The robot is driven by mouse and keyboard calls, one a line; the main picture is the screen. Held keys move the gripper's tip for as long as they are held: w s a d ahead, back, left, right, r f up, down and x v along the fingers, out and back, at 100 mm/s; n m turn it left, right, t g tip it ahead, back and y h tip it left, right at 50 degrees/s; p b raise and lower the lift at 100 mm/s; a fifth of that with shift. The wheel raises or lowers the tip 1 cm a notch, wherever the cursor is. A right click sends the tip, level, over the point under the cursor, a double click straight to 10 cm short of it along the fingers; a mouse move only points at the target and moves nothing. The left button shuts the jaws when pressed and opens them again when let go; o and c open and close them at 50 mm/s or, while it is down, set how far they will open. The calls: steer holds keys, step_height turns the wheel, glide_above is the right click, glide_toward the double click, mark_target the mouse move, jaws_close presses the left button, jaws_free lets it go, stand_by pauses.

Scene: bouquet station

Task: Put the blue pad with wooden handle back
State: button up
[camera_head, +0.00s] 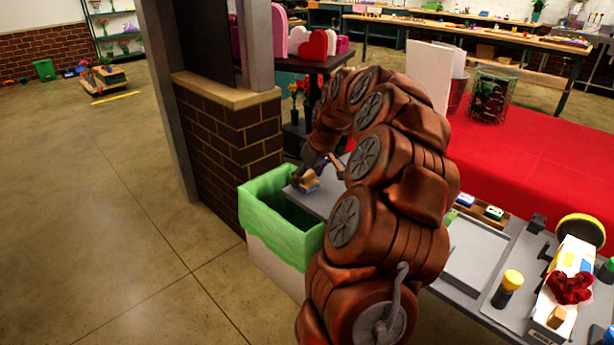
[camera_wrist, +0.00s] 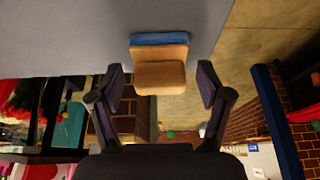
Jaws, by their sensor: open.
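The blue pad with wooden handle (camera_head: 309,183) lies on the left end of the grey table (camera_head: 323,202), close to the table edge. In the wrist view the pad's wooden handle (camera_wrist: 160,75) points toward my gripper, with the blue layer beyond it. My gripper (camera_wrist: 162,82) is open, with one finger on each side of the handle and a gap on both sides. In the head view my gripper (camera_head: 318,172) is at the pad and partly hidden behind my arm. A wooden tray (camera_head: 510,222) with a blue and a green item stands on the table to the right.
A bin with a green liner (camera_head: 265,207) stands just below the table's left end. A shallow grey tray (camera_head: 474,255) lies right of my arm. A yellow-capped bottle (camera_head: 507,288) and a white box with red flowers (camera_head: 567,292) crowd the right. A brick pillar (camera_head: 228,130) stands behind the bin.

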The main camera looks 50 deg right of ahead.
steer(key=shift+r, duration=0.25)
steer(key=v, duration=1.1)
steer(key=shift+s+r, duration=0.15)
steer(key=shift+r, duration=0.25)
steer(key=shift+a, duration=0.15)
steer(key=s+a+f+n+g+y, duration=0.1)
steer(key=s+a+f+g, duration=0.1)
steer(key=a, duration=1.1)
steer(key=s+a+f+n+g, duration=0.1)
steer(key=s+a+f, duration=0.1)
steer(key=a, duration=1.1)
steer(key=s+a+f+g, duration=0.1)
steer(key=s+a+f, duration=0.2)
steer(key=s, duration=0.4)
steer(key=s+a+f+m+g, duration=0.1)
steer(key=s+a+f, duration=0.3)
steer(key=s, duration=0.4)
steer(key=s+a+f+g+h, duration=0.1)
steer(key=s+a+f+g, duration=0.1)
steer(key=s, duration=0.5)
steer(key=shift+s+a+f+m, duration=0.2)
steer(key=shift+a+f+m, duration=0.2)
steer(key=shift+a+f, duration=0.55)
